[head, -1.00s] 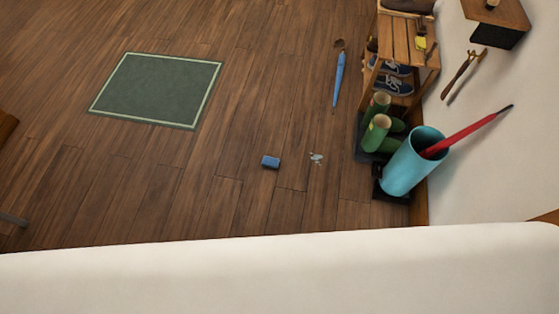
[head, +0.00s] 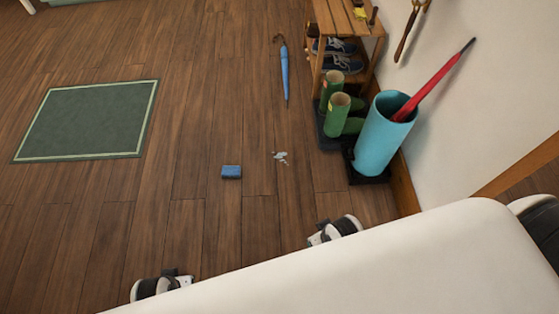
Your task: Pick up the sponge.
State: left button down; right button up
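The blue sponge (head: 231,172) lies flat on the wooden floor, near the middle of the head view. A small pale splotch or scrap (head: 280,157) is on the floor to its right, apart from it. Two white and black parts, which look like my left gripper (head: 172,282) and my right gripper (head: 325,234), show at the edge of a large white surface. Both are nearer to me than the sponge and do not touch it. Their fingers are too small and too hidden to tell open from shut.
A teal umbrella bin (head: 383,140) with a red umbrella (head: 441,75) stands by the right wall. Green boots (head: 337,112) and a wooden shoe rack (head: 345,20) are beyond it. A blue umbrella (head: 285,75) lies on the floor. A green mat (head: 87,120) lies left. Floor around the sponge is clear.

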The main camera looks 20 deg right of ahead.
aim_at(228, 172)
jog(key=i+j+z, duration=0.15)
jog(key=z, duration=0.3)
jog(key=i+j+z, duration=0.15)
jog(key=z, duration=0.3)
jog(key=j+z, duration=0.25)
jog(key=z, duration=0.2)
jog(key=i, duration=0.1)
